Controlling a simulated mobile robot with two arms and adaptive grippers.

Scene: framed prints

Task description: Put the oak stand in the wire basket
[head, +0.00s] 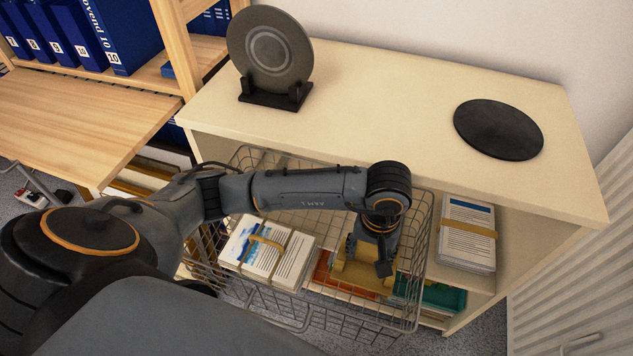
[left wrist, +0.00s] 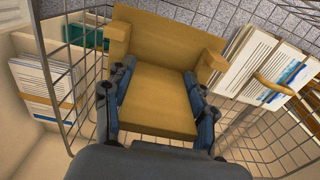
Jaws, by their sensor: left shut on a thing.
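The oak stand (left wrist: 158,98), a yellow-brown wooden piece with a back board and two short arms, is between the fingers of my left gripper (left wrist: 160,84). In the head view the stand (head: 356,276) is partly hidden by my left gripper (head: 378,252), which points down within the outline of the wire basket (head: 424,250). The basket's wires also show on both sides of the stand in the left wrist view (left wrist: 62,95). I cannot tell whether the stand touches the basket floor. My right gripper is not in view.
A banded paper bundle (head: 268,250) lies in the basket, left of the stand. Another bundle (head: 467,235) lies on a shelf of the cream cabinet (head: 400,85). On its top are a grey plate (head: 270,50) in a dark stand (head: 270,98) and a black disc (head: 498,129).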

